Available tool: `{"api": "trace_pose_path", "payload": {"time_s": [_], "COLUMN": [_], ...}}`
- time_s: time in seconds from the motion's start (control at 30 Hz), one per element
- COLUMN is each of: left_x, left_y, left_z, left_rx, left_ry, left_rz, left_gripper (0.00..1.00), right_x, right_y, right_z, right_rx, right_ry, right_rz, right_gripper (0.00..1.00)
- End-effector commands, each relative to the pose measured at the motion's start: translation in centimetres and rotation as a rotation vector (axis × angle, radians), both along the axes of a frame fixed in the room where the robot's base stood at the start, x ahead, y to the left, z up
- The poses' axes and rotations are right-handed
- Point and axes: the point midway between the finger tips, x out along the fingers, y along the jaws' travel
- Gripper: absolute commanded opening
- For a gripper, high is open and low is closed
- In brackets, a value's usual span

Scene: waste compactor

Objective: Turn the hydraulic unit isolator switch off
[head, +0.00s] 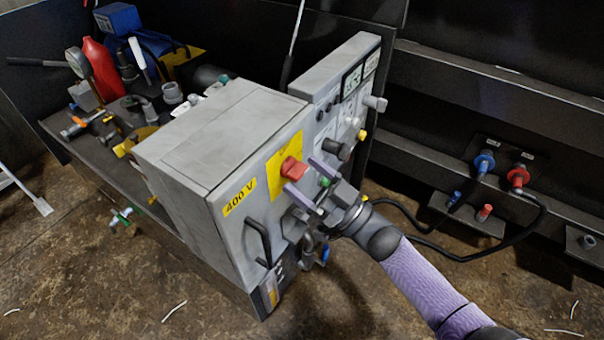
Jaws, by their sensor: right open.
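The isolator switch, a red knob (293,168) on a yellow plate (276,160), is on the front of the grey 400 V cabinet (209,170). My right gripper (300,176) comes in from the lower right with its two pale purple fingers spread apart. Its fingertips point at the knob, which shows just beyond the gap between them. I cannot tell if the fingers touch the knob. The knob's on or off marking is too small to read. My left gripper is not in view.
A black handle (257,242) is below the knob on the cabinet. A taller grey panel (345,95) with gauges and buttons stands to the right. Hoses with blue and red couplings (517,177) hang at the right.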

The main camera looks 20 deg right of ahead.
Motion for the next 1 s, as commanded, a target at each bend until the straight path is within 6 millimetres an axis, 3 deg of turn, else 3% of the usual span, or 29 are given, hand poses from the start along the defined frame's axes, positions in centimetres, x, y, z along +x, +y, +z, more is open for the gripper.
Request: {"api": "trace_pose_path", "payload": {"time_s": [0.37,0.8,1.0], "left_x": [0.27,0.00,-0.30], "left_y": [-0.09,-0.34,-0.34], "left_z": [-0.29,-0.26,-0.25], "left_rx": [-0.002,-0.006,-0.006], "left_ry": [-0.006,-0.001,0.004], "left_rz": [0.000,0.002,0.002], "left_gripper": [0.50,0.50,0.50], "right_x": [0.89,0.87,0.87], "right_y": [0.70,0.67,0.65], "right_z": [0.44,0.40,0.36], "right_rx": [-0.002,-0.002,-0.014], "right_ry": [0.001,0.001,-0.007], "right_rz": [-0.001,-0.001,-0.001], "right_gripper": [0.92,0.00,0.00]}}
